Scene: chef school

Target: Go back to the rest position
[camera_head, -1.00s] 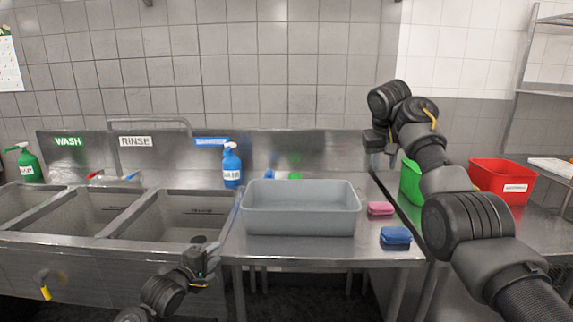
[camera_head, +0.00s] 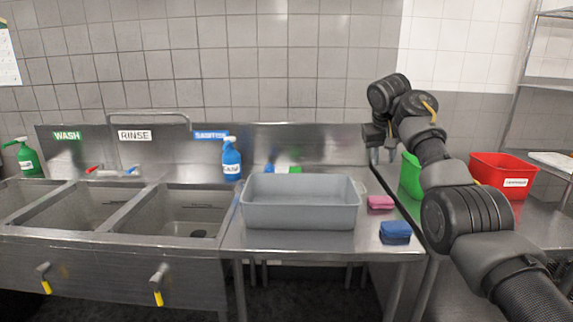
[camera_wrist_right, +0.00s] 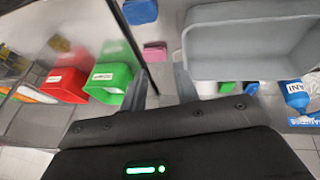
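My right arm rises on the right side of the head view, with its gripper (camera_head: 378,138) held up near the back wall, above the right end of the steel table. In the right wrist view the fingers of the right gripper (camera_wrist_right: 160,85) stand apart with nothing between them. My left arm and gripper are not visible in the head view.
A grey tub (camera_head: 300,210), a pink sponge (camera_head: 380,202) and a blue sponge (camera_head: 395,231) are on the steel table. A blue spray bottle (camera_head: 231,160) stands left of the tub. Green (camera_head: 411,176) and red (camera_head: 503,176) bins are at right. Sinks (camera_head: 170,212) lie left.

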